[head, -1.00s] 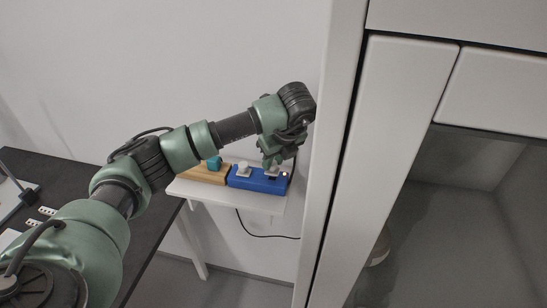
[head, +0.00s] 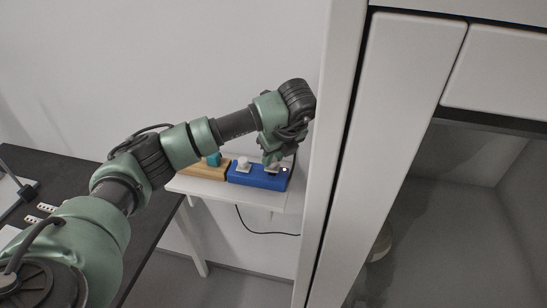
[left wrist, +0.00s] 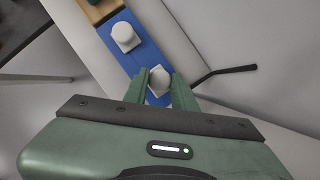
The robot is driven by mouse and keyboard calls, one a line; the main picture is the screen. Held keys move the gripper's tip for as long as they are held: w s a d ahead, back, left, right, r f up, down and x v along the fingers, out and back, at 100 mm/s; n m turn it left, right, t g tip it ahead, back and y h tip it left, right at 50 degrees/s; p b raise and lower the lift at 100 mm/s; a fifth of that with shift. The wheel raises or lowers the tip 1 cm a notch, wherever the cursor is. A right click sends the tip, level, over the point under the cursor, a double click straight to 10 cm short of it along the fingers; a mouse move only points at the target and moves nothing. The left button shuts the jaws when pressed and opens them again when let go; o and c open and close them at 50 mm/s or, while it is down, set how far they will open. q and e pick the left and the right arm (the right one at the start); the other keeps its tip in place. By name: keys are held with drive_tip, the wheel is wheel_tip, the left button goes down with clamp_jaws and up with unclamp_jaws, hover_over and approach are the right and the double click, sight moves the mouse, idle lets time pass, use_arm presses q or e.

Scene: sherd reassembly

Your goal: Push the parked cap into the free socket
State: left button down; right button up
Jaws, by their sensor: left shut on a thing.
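A blue block (head: 245,180) lies on a small white shelf by the wall. A white cap (head: 243,164) sits on the block's left part and also shows in the left wrist view (left wrist: 124,36). My left gripper (head: 271,163) points down over the block's right end. Its fingers (left wrist: 160,88) are shut on a second white cap (left wrist: 159,80), at the block's right end. The fingers partly hide this cap in the head view. I cannot tell how deep it sits in the block. My right gripper is out of view.
A wooden block (head: 205,172) with a teal piece (head: 213,159) adjoins the blue block on the left. The white shelf (head: 240,194) has a narrow free front strip. A black cable (left wrist: 225,72) runs nearby. A tall white cabinet frame (head: 330,150) stands close right.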

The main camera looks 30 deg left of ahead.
use_arm(q)
drive_tip(key=shift+b, duration=0.5)
idle(1.3)
drive_tip(key=shift+f+b, duration=0.8)
drive_tip(key=shift+f, duration=0.15)
idle(0.6)
drive_tip(key=c, duration=0.7)
unclamp_jaws()
drive_tip(key=shift+r, duration=0.1)
drive_tip(key=shift+o, duration=0.2)
drive_tip(key=shift+r+p, duration=1.95)
drive_tip(key=shift+r, duration=2.05)
drive_tip(key=shift+s+f, duration=0.1)
